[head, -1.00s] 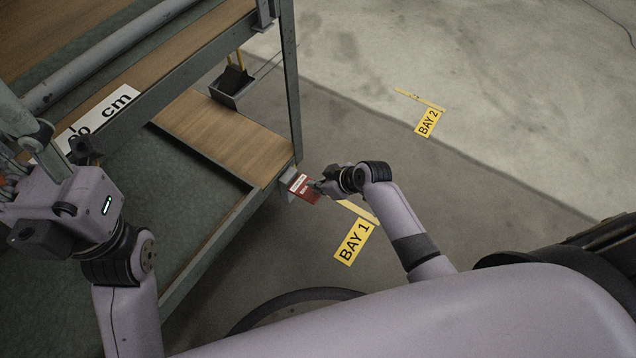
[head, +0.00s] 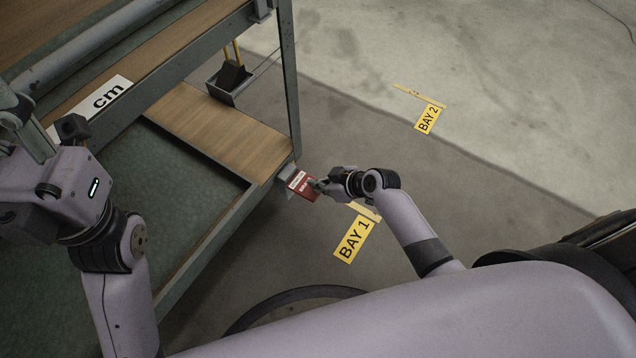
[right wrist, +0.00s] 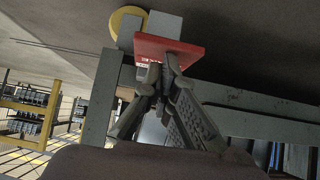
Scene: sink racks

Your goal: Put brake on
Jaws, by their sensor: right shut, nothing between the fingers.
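The brake is a red plate (head: 303,186) with a white label, on a grey mount at the near right corner of the rack cart's lower shelf. It also shows in the right wrist view (right wrist: 165,48), where part of its lettering is visible. My right gripper (head: 318,186) is shut and empty, its tips at the right edge of the plate in the head view. In the right wrist view its fingertips (right wrist: 163,68) meet at the plate's lower edge; I cannot tell whether they press on it. My left gripper (head: 18,108) is at the left edge beside a grey upright, its fingers partly hidden.
The rack cart (head: 290,85) has a wooden lower shelf and a green panel. Yellow BAY 1 (head: 354,240) and BAY 2 (head: 428,119) signs mark the floor. Open floor lies to the right.

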